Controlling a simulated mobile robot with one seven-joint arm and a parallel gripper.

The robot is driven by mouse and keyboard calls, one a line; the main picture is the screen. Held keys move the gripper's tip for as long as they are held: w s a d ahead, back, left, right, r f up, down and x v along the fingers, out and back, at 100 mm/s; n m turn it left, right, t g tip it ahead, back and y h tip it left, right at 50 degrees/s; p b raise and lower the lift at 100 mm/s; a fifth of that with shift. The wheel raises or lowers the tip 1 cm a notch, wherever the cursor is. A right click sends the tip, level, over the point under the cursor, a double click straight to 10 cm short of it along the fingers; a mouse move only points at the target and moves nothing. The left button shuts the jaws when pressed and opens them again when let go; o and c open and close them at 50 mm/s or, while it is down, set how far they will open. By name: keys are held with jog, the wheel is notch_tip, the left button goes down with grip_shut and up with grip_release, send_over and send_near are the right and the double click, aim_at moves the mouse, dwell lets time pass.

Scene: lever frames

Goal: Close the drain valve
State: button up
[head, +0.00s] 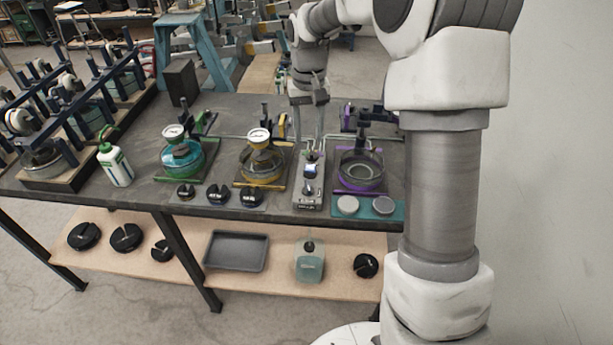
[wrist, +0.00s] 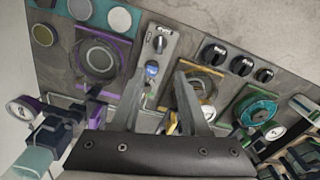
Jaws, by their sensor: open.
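A narrow grey panel (head: 309,192) stands on the dark bench between the yellow and purple stations. It carries a black knob (wrist: 159,42) and, closer to my fingers, a small fitting with a blue top (wrist: 152,69). These look like valve controls, but the labels are too small to read, so I cannot tell which is the drain valve. My gripper (head: 311,143) points down over the far end of the panel, open and empty. In the wrist view its two fingers (wrist: 159,78) lie either side of the blue-topped fitting; contact cannot be made out.
A purple tray with a round dish (head: 360,172) is close on the right, a yellow-framed dish (head: 262,167) on the left. Further left are a green-framed dish (head: 180,160) and a white bottle (head: 115,165). Black round weights (head: 252,196) sit along the front edge.

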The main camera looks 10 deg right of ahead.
aim_at(308, 185)
notch_tip(308, 185, down, 16)
jog(key=shift+f+p, duration=0.2)
jog(key=shift+p, duration=0.1)
jog(key=shift+c, duration=0.3)
grip_shut()
